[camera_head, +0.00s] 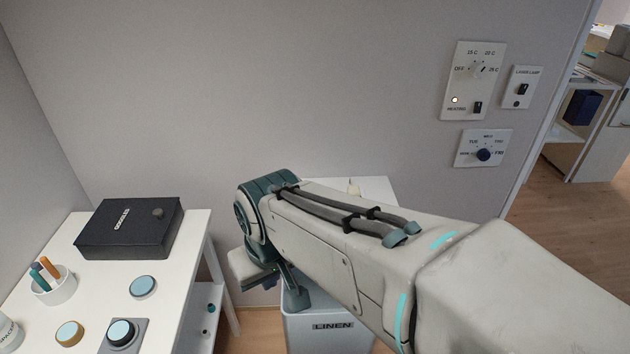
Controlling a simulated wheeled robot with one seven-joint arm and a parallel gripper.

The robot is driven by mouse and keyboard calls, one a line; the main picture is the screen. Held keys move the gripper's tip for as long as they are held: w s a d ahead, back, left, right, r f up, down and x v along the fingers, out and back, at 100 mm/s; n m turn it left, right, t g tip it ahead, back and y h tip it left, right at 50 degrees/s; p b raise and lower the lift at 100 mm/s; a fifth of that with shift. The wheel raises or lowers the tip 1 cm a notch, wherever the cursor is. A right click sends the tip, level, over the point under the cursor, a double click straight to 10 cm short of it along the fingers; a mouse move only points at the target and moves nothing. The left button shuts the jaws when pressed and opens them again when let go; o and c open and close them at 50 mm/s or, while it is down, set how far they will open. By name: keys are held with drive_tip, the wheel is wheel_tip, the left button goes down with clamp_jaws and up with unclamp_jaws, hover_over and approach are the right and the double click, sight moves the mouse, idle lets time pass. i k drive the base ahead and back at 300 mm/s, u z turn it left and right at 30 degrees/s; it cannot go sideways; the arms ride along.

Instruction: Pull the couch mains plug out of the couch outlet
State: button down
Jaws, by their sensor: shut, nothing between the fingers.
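The couch mains plug and the couch outlet are not in view, and the couch itself does not show. My arm reaches in from the lower right and ends at a teal wrist joint near the middle of the picture. Beyond it, a small pale part and a dark teal part point down above the linen bin. My gripper's fingers cannot be made out there.
A white linen bin (327,335) stands below my arm. At left, a white table (185,285) holds a dark goggles box (130,229), a pen cup (52,287) and several round buttons. Wall panels with a heating dial (474,80) and lamp switch (522,88) are at right, beside a doorway.

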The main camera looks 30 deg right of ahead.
sight(352, 190)
drive_tip(key=k, duration=0.5)
drive_tip(key=z, duration=0.95)
drive_tip(key=i, duration=1)
drive_tip(key=z, duration=0.05)
